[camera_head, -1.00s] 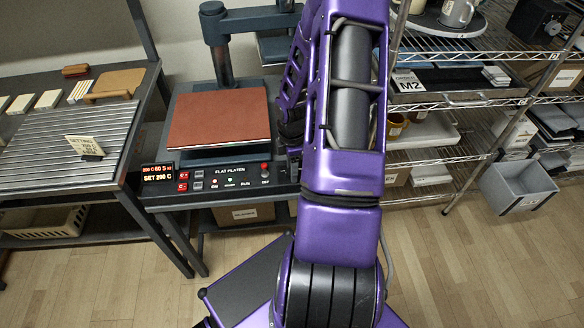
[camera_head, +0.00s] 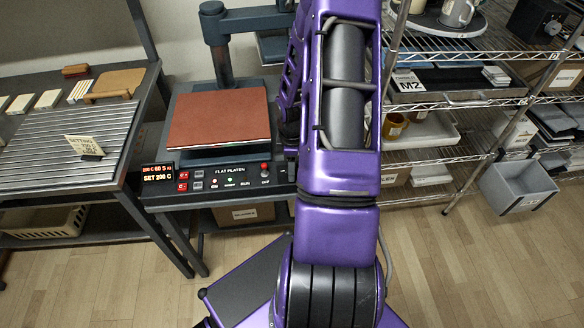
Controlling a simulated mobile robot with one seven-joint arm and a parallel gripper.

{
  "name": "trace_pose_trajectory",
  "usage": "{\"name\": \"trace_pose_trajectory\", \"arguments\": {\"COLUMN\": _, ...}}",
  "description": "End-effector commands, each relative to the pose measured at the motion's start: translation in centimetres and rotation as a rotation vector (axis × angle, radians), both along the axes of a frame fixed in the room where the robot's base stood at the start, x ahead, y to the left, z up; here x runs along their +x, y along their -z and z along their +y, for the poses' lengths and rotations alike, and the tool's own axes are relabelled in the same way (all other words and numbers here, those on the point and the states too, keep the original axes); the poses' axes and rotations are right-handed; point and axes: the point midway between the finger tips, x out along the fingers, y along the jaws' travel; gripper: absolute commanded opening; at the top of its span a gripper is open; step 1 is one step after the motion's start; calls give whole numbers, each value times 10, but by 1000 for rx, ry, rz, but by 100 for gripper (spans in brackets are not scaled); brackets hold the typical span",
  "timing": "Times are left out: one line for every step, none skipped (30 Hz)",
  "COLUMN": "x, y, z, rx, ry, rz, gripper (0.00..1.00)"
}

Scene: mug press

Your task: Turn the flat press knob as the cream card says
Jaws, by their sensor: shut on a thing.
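The flat press (camera_head: 218,118) stands at centre left with a red-brown pad on its lower plate. Its front panel (camera_head: 224,187) reads "FLAT PLATEN" and has red buttons, small lamps and a red-topped control marked "OFF". The panel's display (camera_head: 160,177) shows "SET 200 C" under a red line. The panel's right end is hidden behind my arm, and I cannot make out the knob. The cream card (camera_head: 84,145) stands tilted on the slatted bench at left; its print is too small to read. My gripper is hidden behind my arm.
The slatted bench (camera_head: 50,150) at left carries pale blocks and a tan board. A wire shelf (camera_head: 455,105) at right holds mugs, trays and an "M2" sign.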

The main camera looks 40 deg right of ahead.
Motion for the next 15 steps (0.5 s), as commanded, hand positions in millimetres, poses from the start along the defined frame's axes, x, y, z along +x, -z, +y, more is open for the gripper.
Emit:
{"name": "trace_pose_trajectory", "arguments": {"x": 0, "y": 0, "z": 0, "rx": -1, "ry": 41, "rz": -1, "gripper": 0}}
{"name": "trace_pose_trajectory", "arguments": {"x": 0, "y": 0, "z": 0, "rx": -1, "ry": 67, "rz": 0, "gripper": 0}}
{"name": "trace_pose_trajectory", "arguments": {"x": 0, "y": 0, "z": 0, "rx": -1, "ry": 105, "rz": 0, "gripper": 0}}
{"name": "trace_pose_trajectory", "arguments": {"x": 0, "y": 0, "z": 0, "rx": -1, "ry": 133, "rz": 0, "gripper": 0}}
{"name": "trace_pose_trajectory", "arguments": {"x": 0, "y": 0, "z": 0, "rx": -1, "ry": 159, "rz": 0, "gripper": 0}}
{"name": "trace_pose_trajectory", "arguments": {"x": 0, "y": 0, "z": 0, "rx": -1, "ry": 197, "rz": -1, "gripper": 0}}
{"name": "trace_pose_trajectory", "arguments": {"x": 0, "y": 0, "z": 0, "rx": -1, "ry": 223, "rz": 0, "gripper": 0}}
{"name": "trace_pose_trajectory", "arguments": {"x": 0, "y": 0, "z": 0, "rx": -1, "ry": 249, "rz": 0, "gripper": 0}}
{"name": "trace_pose_trajectory", "arguments": {"x": 0, "y": 0, "z": 0, "rx": -1, "ry": 284, "rz": 0, "gripper": 0}}
{"name": "trace_pose_trajectory", "arguments": {"x": 1, "y": 0, "z": 0, "rx": -1, "ry": 307, "rz": 0, "gripper": 0}}
{"name": "trace_pose_trajectory", "arguments": {"x": 1, "y": 0, "z": 0, "rx": -1, "ry": 331, "rz": 0, "gripper": 0}}
{"name": "trace_pose_trajectory", "arguments": {"x": 1, "y": 0, "z": 0, "rx": -1, "ry": 362, "rz": -1, "gripper": 0}}
{"name": "trace_pose_trajectory", "arguments": {"x": 1, "y": 0, "z": 0, "rx": -1, "ry": 384, "rz": -1, "gripper": 0}}
{"name": "trace_pose_trajectory", "arguments": {"x": 0, "y": 0, "z": 0, "rx": -1, "ry": 405, "rz": 0, "gripper": 0}}
{"name": "trace_pose_trajectory", "arguments": {"x": 0, "y": 0, "z": 0, "rx": -1, "ry": 432, "rz": -1, "gripper": 0}}
